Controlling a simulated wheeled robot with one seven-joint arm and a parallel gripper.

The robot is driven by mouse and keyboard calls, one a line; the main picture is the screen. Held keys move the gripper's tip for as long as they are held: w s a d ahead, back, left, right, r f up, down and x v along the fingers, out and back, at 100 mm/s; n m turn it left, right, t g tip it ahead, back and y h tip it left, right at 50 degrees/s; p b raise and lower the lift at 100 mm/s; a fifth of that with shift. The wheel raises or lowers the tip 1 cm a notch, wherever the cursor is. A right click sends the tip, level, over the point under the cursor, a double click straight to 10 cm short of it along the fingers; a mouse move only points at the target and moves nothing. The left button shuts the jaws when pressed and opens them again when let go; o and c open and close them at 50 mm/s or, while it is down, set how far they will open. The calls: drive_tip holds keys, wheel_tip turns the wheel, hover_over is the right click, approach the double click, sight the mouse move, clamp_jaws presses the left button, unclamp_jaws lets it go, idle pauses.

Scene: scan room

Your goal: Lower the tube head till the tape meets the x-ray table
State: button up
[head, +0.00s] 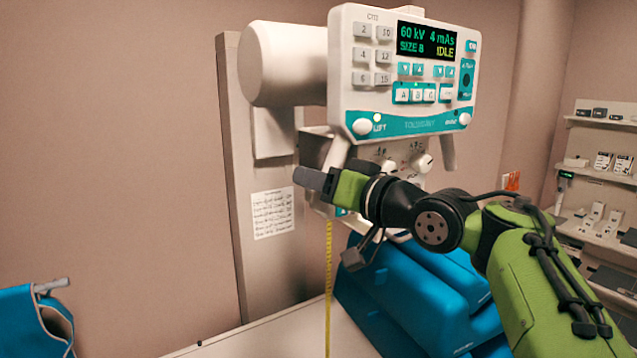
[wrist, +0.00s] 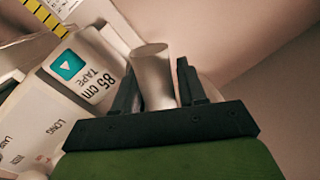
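The tube head (head: 285,65) is a white cylinder with a control panel (head: 360,95) reading "60 kV 4 mAs SIZE 8 IDLE". A small light glows by its LIFT button (head: 362,126). The yellow tape (head: 328,270) hangs below it; its lower end is out of frame. The x-ray table (head: 275,338) is the pale surface at the bottom. My gripper (head: 312,182) is under the panel's left side. In the wrist view its fingers (wrist: 158,85) stand apart on both sides of a pale round grip (wrist: 153,75); whether they press on it is unclear.
A label (wrist: 88,72) in the wrist view reads "85 cm TAPE". Blue cushions (head: 400,290) lie on the table, right of the tape. A blue item (head: 30,320) is at lower left. Shelves (head: 600,165) stand at right. A wall column (head: 235,180) is behind the head.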

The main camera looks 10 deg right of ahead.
drive_tip(key=b+v, duration=1.1)
drive_tip(key=v, duration=0.4)
drive_tip(key=shift+s+d, duration=0.25)
drive_tip(key=shift+s, duration=0.05)
